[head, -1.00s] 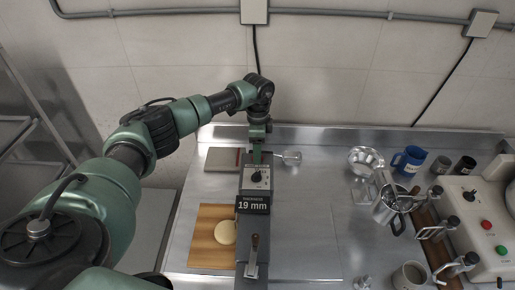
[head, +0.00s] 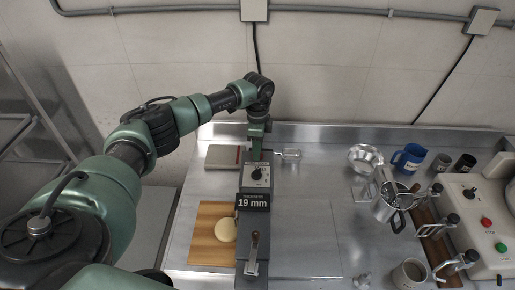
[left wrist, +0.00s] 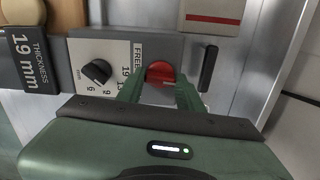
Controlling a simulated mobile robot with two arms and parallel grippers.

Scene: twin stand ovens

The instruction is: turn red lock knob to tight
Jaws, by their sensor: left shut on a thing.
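The red lock knob (left wrist: 160,74) sits on the grey machine's end plate in the left wrist view, beside a label reading FREE. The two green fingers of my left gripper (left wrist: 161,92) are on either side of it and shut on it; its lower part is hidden. In the head view my left gripper (head: 256,152) is over the far end of the machine (head: 259,222), and the red knob is hidden there. A black thickness dial (left wrist: 97,72) is next to the knob, and a sign (head: 253,202) reads 19 mm. My right gripper is not in view.
A wooden board (head: 210,252) with a dough round (head: 235,229) lies left of the machine. A pad with a red stripe (head: 218,157) lies close left of my gripper.

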